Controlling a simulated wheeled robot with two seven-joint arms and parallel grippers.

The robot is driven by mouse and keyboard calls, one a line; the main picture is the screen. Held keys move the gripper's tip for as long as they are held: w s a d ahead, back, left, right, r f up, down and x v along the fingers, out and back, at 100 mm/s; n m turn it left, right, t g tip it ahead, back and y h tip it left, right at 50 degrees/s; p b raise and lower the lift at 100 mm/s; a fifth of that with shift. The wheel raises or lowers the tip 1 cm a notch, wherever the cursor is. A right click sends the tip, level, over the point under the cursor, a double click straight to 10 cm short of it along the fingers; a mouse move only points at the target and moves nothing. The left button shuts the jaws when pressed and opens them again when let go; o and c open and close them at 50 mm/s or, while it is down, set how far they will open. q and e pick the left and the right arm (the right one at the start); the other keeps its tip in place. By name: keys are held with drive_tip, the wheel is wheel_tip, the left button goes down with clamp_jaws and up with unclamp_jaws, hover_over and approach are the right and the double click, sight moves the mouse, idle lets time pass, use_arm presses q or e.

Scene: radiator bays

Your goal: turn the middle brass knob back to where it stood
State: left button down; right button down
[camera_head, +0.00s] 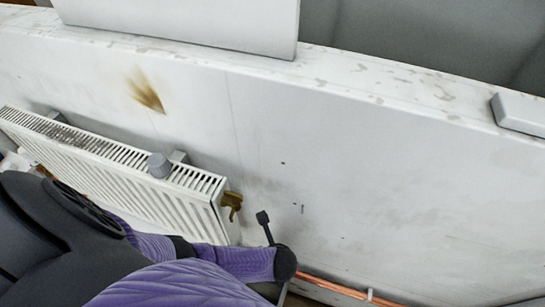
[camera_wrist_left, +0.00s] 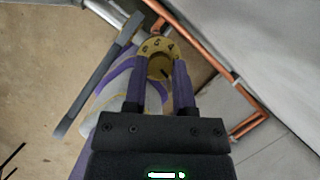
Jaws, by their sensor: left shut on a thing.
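In the left wrist view, a round brass knob with a yellow numbered dial (camera_wrist_left: 157,46) sits between the two purple fingers of my left gripper (camera_wrist_left: 160,67). The fingers are shut on the knob, one at each side. The dark mark on the knob's face points toward the lower right. Part of the dial is hidden by the fingers and knob. In the head view, a brass fitting (camera_head: 232,201) shows at the right end of a white radiator (camera_head: 150,192); I cannot tell whether it belongs to the same knob. My right gripper is not in view.
A grey cap (camera_head: 158,165) stands on the radiator's top. Copper pipe (camera_head: 335,287) runs low along the white wall (camera_head: 350,170), and copper pipe (camera_wrist_left: 250,118) lies right of the knob in the wrist view. A grey bar (camera_wrist_left: 93,85) stands at left there.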

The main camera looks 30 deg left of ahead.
use_arm(q)
drive_tip(key=n+g+y, duration=0.1)
drive_tip(key=n, duration=0.3)
drive_tip(key=shift+w+d+n, duration=0.1)
drive_tip(key=shift+n, duration=0.2)
drive_tip(key=n+g, duration=0.2)
drive_tip(key=n, duration=0.2)
drive_tip(key=shift+w+n, duration=0.15)
drive_tip(key=shift+n, duration=0.15)
drive_tip(key=n+g+b, duration=0.1)
drive_tip(key=n+g, duration=0.1)
drive_tip(key=n, duration=0.2)
drive_tip(key=shift+w+f+n, duration=0.1)
drive_tip(key=shift+n, duration=0.2)
drive_tip(key=n+g+h, duration=0.1)
drive_tip(key=n, duration=0.3)
drive_tip(key=shift+w+n+b, duration=0.1)
drive_tip(key=shift+n+b, duration=0.2)
drive_tip(key=shift+b, duration=0.05)
drive_tip(key=shift+n+g, duration=0.3)
drive_tip(key=shift+c, duration=2.2)
unclamp_jaws()
drive_tip(key=shift+r, duration=0.2)
